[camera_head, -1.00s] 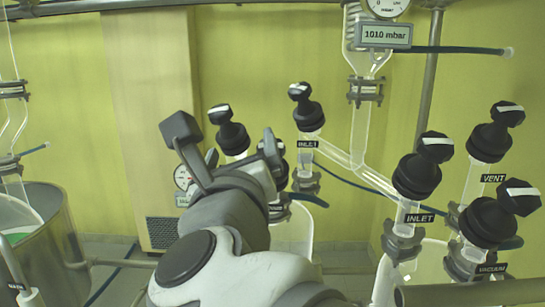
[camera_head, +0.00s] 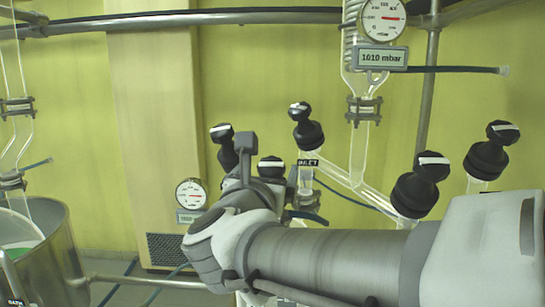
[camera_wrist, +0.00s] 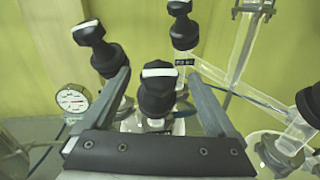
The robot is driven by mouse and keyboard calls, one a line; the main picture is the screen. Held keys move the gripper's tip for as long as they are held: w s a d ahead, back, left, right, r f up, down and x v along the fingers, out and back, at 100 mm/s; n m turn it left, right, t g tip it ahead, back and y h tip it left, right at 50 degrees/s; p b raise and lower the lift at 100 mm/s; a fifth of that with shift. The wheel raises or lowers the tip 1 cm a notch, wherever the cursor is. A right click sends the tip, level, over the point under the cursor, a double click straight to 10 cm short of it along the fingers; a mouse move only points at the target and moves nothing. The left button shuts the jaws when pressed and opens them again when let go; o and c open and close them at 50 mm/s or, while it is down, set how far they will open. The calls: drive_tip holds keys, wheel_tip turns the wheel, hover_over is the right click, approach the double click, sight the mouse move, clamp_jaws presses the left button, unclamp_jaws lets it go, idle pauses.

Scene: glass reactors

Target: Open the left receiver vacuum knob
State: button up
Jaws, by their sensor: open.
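A black knob with a white bar on top stands between the fingers of my gripper (camera_wrist: 158,82) in the wrist view. It looks like the left receiver vacuum knob (camera_wrist: 157,93); its label is hidden. Its white bar lies across the picture. The fingers are open, one on each side of the knob, with visible gaps. In the head view the same knob (camera_head: 271,168) shows just beyond my gripper, its lower part hidden by my arm.
Another black knob (camera_wrist: 97,48) stands close to the left finger. The INLET knob (camera_wrist: 183,30) is behind. A round gauge (camera_wrist: 72,98) is at left. Glass tubing and a further knob (camera_head: 417,185) are at right. A metal vessel (camera_head: 50,260) stands at far left.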

sight(274, 162)
drive_tip(key=w, duration=0.3)
drive_tip(key=w+d, duration=0.1)
drive_tip(key=w, duration=0.1)
drive_tip(key=shift+w+p, duration=0.35)
drive_tip(key=c, duration=1.4)
drive_tip(key=shift+f+y+b, duration=0.15)
drive_tip(key=shift+y+b, duration=0.15)
drive_tip(key=shift+b, duration=0.3)
